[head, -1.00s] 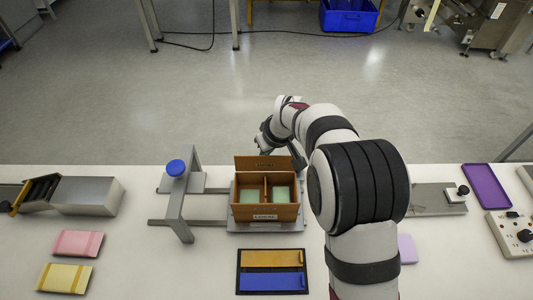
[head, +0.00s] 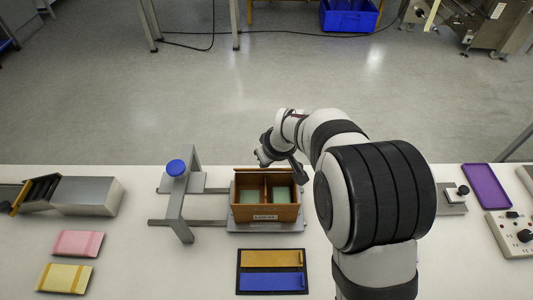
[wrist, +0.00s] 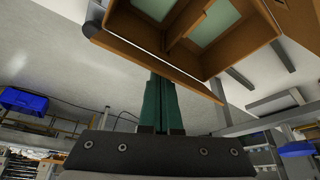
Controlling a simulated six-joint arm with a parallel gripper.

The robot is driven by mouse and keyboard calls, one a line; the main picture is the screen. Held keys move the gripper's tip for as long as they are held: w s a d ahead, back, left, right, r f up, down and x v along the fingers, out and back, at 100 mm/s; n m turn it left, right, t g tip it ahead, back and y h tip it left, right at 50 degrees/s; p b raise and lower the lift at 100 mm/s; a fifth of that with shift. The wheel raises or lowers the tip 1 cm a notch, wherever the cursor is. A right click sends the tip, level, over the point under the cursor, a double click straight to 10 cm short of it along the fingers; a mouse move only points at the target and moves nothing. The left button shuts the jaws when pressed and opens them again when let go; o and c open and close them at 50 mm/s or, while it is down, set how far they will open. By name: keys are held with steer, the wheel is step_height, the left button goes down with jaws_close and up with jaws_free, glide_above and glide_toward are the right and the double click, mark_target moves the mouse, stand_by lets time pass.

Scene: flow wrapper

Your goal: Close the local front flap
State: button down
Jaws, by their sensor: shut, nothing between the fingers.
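The brown wooden box (head: 266,213) stands on the bench with two compartments, each with a pale green pad (head: 250,195); its near side bears a label reading LOCAL. Its far-side flap (head: 262,174) shows only as a low strip along the far rim; I cannot tell its exact tilt. In the wrist view, the box is at the top with a brown panel edge (wrist: 155,58) running across. My gripper (wrist: 157,80) is shut and empty, its teal fingers meeting that edge; contact is unclear. In the head view my wrist is beyond the box's far side, fingers mostly hidden.
A metal frame with a blue knob (head: 176,167) stands left of the box. A black-edged tray (head: 241,271) with orange and blue bars lies in front. Pink (head: 77,244) and yellow (head: 64,278) packs lie left. A purple tray (head: 486,186) is at right.

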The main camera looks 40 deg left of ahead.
steer(key=shift+s+d, duration=0.2)
steer(key=shift+s, duration=0.05)
steer(key=shift+g+h, duration=0.3)
steer(key=shift+h, duration=0.6)
steer(key=r, duration=0.1)
steer(key=s+d+r, duration=0.1)
steer(key=r, duration=0.2)
steer(key=shift+s+d+r, duration=0.25)
steer(key=shift+s+r, duration=0.1)
steer(key=shift+s, duration=0.05)
steer(key=shift+s+d+f, duration=0.1)
steer(key=shift+d+f, duration=0.1)
steer(key=shift+d, duration=0.05)
steer(key=shift+d+x, duration=0.25)
steer(key=shift+x, duration=0.85)
steer(key=shift+d+x, duration=0.25)
steer(key=shift+x, duration=0.85)
steer(key=shift+s+f, duration=0.1)
steer(key=shift+f, duration=0.05)
steer(key=a+v, duration=0.1)
steer(key=v, duration=0.6)
steer(key=shift+a, duration=0.35)
